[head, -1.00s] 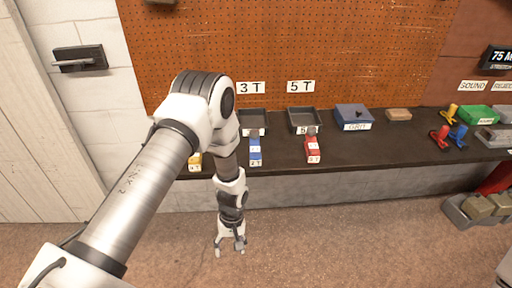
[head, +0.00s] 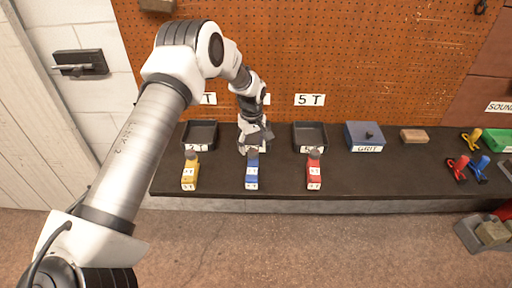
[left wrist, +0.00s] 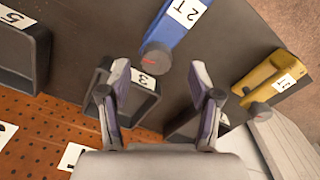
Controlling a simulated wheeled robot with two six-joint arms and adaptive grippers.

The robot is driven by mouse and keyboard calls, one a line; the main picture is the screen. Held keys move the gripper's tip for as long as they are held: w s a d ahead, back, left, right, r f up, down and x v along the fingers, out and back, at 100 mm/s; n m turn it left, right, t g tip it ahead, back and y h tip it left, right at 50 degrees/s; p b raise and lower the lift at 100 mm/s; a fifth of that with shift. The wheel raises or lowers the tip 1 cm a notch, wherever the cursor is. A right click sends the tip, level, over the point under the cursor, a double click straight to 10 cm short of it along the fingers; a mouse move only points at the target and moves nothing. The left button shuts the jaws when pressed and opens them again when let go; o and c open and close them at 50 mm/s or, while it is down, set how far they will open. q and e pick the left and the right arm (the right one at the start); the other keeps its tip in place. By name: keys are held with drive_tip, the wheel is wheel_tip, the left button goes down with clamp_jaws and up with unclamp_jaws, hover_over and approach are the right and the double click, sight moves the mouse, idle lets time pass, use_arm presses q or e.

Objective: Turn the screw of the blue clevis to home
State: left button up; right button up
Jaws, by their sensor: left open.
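The blue clevis (head: 252,171), with a white 2 T label, lies on the dark bench, between a yellow one and a red one. Its grey round screw head (left wrist: 155,58), with a small red mark, faces my left gripper in the left wrist view. My left gripper (head: 256,143) is over the bench just behind the blue clevis. In the left wrist view its two fingers are open, with the screw head (left wrist: 155,58) showing between and beyond the fingertips. I cannot tell how far apart they are, and nothing is held. My right gripper is not in view.
The yellow clevis (head: 190,172) and the red clevis (head: 314,170) stand on either side. Dark trays (head: 200,133) and (head: 310,134) line the back, below an orange pegboard (head: 340,50). A blue GRIT box (head: 365,136) is farther right. The bench front is clear.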

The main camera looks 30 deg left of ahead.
sight(253, 152)
use_arm(q)
drive_tip(key=shift+s+f, duration=0.3)
drive_tip(key=shift+f, duration=0.25)
drive_tip(key=shift+s+f, duration=0.3)
drive_tip(key=shift+f, duration=0.25)
drive_tip(key=shift+w+d+f, duration=0.2)
drive_tip(key=shift+w+f, duration=0.7)
drive_tip(key=shift+f, duration=0.3)
drive_tip(key=shift+w+f, duration=0.1)
drive_tip(key=shift+w, duration=0.1)
drive_tip(key=shift+s+a, duration=0.1)
drive_tip(key=shift+a, duration=0.1)
drive_tip(key=shift+c, duration=0.7)
drive_tip(key=shift+s+a+r, duration=0.1)
drive_tip(key=shift+s+r, duration=0.15)
drive_tip(key=c, duration=0.6)
drive_tip(key=shift+s+r, duration=0.1)
drive_tip(key=shift+w, duration=0.2)
drive_tip(key=shift+c, duration=1.1)
drive_tip(key=shift+s, duration=0.1)
drive_tip(key=shift+c, duration=0.9)
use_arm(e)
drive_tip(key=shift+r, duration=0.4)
